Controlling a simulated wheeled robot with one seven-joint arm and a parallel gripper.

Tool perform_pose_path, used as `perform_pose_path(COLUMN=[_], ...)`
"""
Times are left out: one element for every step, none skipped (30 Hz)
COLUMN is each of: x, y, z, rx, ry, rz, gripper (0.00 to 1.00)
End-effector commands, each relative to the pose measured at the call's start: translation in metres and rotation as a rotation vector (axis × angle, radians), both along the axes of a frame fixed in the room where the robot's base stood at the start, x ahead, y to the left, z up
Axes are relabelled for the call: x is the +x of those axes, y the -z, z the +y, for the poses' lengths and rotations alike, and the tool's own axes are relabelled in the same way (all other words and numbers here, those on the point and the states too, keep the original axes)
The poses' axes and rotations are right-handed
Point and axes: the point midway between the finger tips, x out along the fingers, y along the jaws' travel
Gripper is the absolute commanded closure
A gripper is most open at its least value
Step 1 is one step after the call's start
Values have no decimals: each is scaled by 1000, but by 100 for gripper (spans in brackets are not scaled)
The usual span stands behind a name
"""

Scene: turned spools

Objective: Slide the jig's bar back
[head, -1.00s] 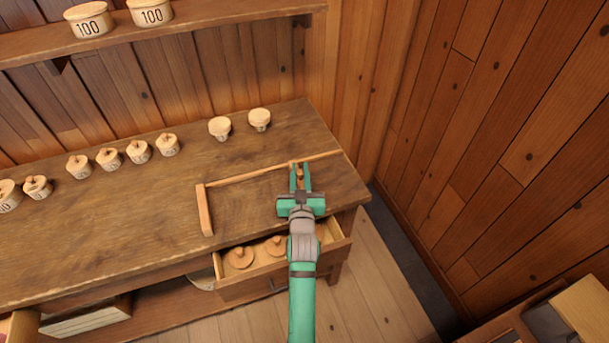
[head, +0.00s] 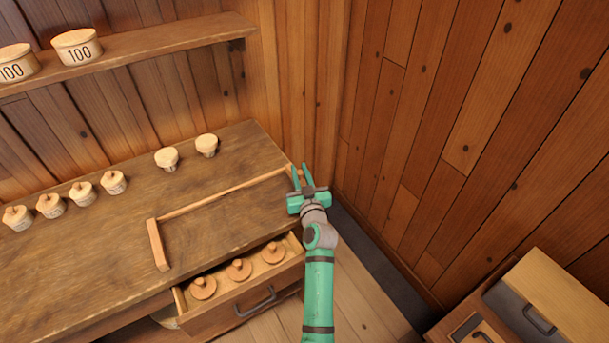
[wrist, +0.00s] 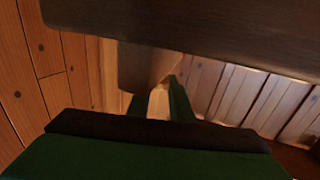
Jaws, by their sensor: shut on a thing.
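The jig lies on the workbench: a long thin wooden rail (head: 222,194) with a short wooden stop (head: 158,244) across its left end. My gripper (head: 300,170) is at the right end of the rail, by the bench's right edge. It is shut on the jig's bar, whose pale wood (wrist: 158,103) shows between the fingers in the wrist view. In the head view the fingers hide most of the bar.
An open drawer (head: 245,308) with several knobbed lids juts out below the bench front. Two pale spools (head: 166,158) and several lidded pots (head: 82,193) stand toward the back. A plank wall is close on the right. The bench within the jig is clear.

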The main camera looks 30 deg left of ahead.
Motion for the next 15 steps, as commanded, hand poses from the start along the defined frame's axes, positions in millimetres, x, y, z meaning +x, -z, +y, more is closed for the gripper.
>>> perform_pose_path(x=[3,3,3,3,3,4,4,4,4,4,4,5,5,4,4], y=[1,1,1,1,1,1,1,1,1,0,0,0,0,0,0], z=[-3,-2,-3,-3,-3,-3,-4,-4,-4,-4,-4,-4,-4,-3,-3], rx=[-1,-1,-1,-1,-1,-1,-1,-2,-2,-2,-2,-2,-2,-2,-2], ry=[5,4,4,5,5,6,6,7,7,7,7,8,8,7,6], rz=[1,0,0,0,0,0,0,0,0,0,0,-1,-1,-1,-1], gripper=[100,100,100,100,100,100,100,100,100,100,100,76,69,62,62])
